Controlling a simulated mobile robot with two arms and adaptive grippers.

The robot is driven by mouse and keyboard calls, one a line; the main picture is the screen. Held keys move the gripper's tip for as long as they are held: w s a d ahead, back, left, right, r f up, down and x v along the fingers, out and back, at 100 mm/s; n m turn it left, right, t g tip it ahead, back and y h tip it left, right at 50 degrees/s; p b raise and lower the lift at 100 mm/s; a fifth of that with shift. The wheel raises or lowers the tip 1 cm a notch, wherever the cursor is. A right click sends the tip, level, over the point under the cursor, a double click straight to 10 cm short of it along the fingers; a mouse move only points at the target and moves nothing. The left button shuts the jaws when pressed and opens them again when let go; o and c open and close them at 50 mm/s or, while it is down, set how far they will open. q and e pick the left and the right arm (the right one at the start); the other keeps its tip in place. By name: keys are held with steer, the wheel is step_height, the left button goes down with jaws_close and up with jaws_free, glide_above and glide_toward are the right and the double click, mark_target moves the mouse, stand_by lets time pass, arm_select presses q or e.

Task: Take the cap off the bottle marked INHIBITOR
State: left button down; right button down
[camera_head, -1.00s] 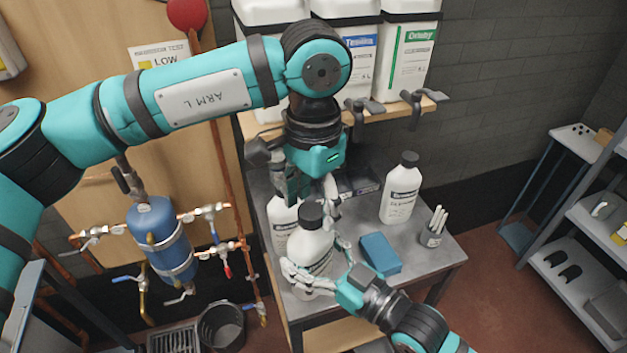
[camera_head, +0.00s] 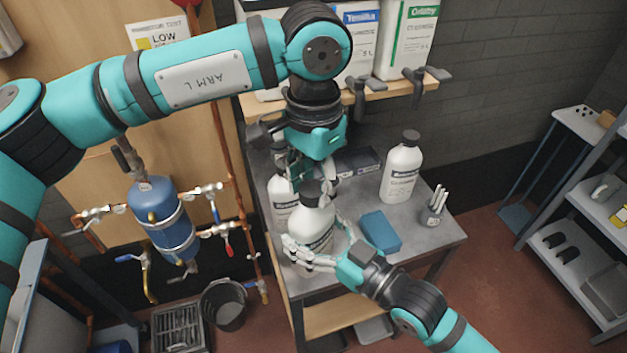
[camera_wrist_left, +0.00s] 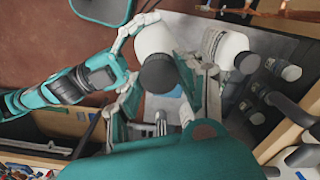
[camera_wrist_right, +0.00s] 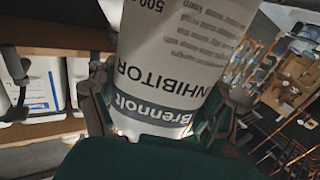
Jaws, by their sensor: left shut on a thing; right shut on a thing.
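The white INHIBITOR bottle (camera_head: 314,222) stands upright at the near left of the grey bench. Its label reads upside down in the right wrist view (camera_wrist_right: 170,75). My right gripper (camera_head: 318,250) is shut around the bottle's body from the near side. The bottle's black cap (camera_head: 315,192) is still on its neck; it also shows in the left wrist view (camera_wrist_left: 160,73). My left gripper (camera_head: 317,177) is above the bottle, pointing down, with its fingers shut on the cap. The fingers partly hide the cap in the head view.
A second white bottle (camera_head: 282,203) stands close behind, partly hidden by my left gripper. Another black-capped bottle (camera_head: 401,170), a blue block (camera_head: 380,231) and a cup of white sticks (camera_head: 433,208) stand to the right. A shelf with jugs (camera_head: 408,45) overhangs the back.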

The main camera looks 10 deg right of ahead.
arm_select(q)
steer(key=n, duration=0.3)
steer(key=shift+s+d, duration=0.1)
steer(key=shift+d, duration=0.05)
steer(key=n, duration=1.2)
steer(key=shift+r, duration=0.1)
steer(key=n, duration=0.6)
steer(key=shift+w+a+n, duration=0.2)
steer(key=shift+n, duration=0.2)
steer(key=n, duration=0.6)
steer(key=shift+a+n, duration=0.1)
steer(key=shift+n, duration=0.3)
steer(key=n, duration=0.6)
steer(key=shift+a+r+n, duration=0.1)
steer(key=shift+n, duration=0.2)
steer(key=n, duration=0.6)
steer(key=shift+n, duration=0.4)
steer(key=n, duration=0.6)
steer(key=shift+s+n, duration=0.1)
steer(key=shift+n, duration=0.3)
steer(key=n, duration=0.4)
steer(key=shift+s+n, duration=0.1)
steer(key=shift+n, duration=0.2)
